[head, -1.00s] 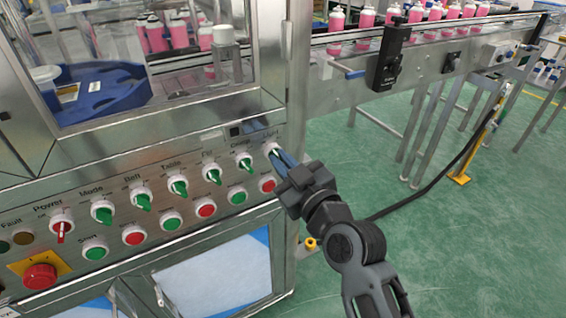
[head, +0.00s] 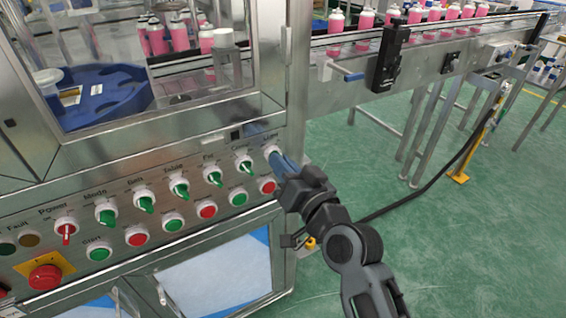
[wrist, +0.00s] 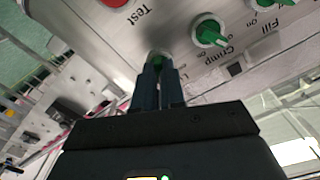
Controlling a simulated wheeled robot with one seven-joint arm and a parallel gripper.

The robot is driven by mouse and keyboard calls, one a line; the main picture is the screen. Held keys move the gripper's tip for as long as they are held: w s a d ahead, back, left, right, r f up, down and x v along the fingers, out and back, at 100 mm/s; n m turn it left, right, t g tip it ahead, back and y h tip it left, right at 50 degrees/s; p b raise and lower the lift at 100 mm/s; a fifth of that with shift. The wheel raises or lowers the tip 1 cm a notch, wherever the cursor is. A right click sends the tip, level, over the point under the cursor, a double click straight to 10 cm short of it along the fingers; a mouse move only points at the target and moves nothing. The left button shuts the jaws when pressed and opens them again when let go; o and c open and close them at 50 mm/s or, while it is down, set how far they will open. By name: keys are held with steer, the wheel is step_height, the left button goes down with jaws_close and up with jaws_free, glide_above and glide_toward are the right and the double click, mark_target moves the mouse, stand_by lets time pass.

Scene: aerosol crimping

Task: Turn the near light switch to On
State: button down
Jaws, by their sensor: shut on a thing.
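The light switch (head: 271,151) is the rightmost knob in the upper row of the metal control panel (head: 120,236), under the label "Light". It has a white collar and a green handle. My gripper (head: 281,161) is shut on this handle, coming in from the right. In the wrist view the fingertips (wrist: 158,66) close around the green handle (wrist: 154,58), and they hide most of it, so its exact angle is hard to read.
A red button (head: 267,186) sits just below my fingers. A red emergency stop (head: 45,277) is at lower left. A conveyor (head: 430,65) with pink cans runs behind right.

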steer(key=shift+m, duration=0.4)
steer(key=c, duration=1.2)
jaws_free()
steer(key=shift+b+v, duration=0.5)
steer(key=shift+v, duration=3.4)
